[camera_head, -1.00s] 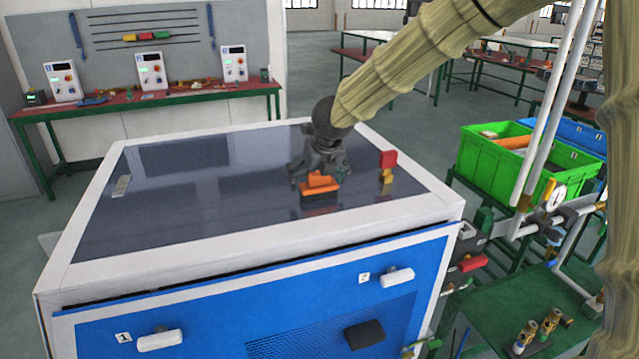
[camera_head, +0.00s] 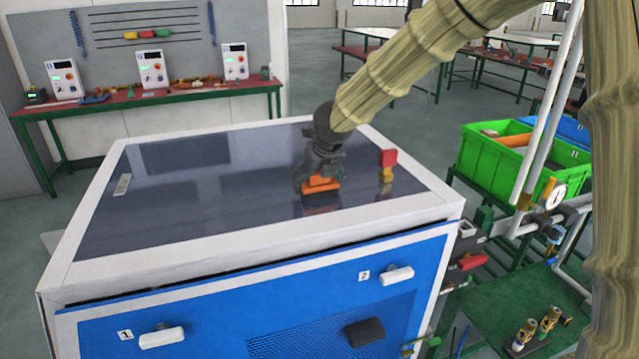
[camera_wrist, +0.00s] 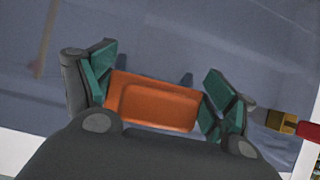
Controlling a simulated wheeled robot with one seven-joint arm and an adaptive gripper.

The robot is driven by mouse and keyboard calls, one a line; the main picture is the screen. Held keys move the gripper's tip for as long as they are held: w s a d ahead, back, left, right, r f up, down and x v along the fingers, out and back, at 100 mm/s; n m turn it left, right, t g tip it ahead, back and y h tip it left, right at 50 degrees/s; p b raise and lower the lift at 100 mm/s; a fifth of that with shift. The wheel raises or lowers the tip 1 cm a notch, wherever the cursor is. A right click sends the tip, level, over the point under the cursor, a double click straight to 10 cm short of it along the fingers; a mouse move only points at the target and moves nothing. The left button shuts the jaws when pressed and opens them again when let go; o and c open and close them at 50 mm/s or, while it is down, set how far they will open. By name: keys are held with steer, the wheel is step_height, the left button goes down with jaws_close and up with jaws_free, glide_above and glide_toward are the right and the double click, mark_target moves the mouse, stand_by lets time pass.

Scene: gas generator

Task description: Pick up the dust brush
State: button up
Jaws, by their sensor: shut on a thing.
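The dust brush (camera_head: 321,185) has an orange body with dark bristles below. It is on or just above the dark glossy top of the blue-and-white generator cabinet (camera_head: 240,257); I cannot tell whether it touches. My gripper (camera_head: 319,178) points down over it and is shut on it. In the wrist view, the brush's orange body (camera_wrist: 155,102) lies between the two green-padded fingers of my gripper (camera_wrist: 158,103). Its bristles are mostly hidden there.
A red-and-brass valve piece (camera_head: 388,164) stands on the cabinet top just right of my gripper. A green crate (camera_head: 490,167) and white pipes (camera_head: 545,115) stand to the right. The left part of the top is clear except a small pale plate (camera_head: 122,184).

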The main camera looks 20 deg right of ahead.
steer(key=shift+r, duration=0.1)
step_height(320, 180, up, 10)
steer(key=shift+f+b, duration=0.1)
steer(key=shift+b, duration=0.85)
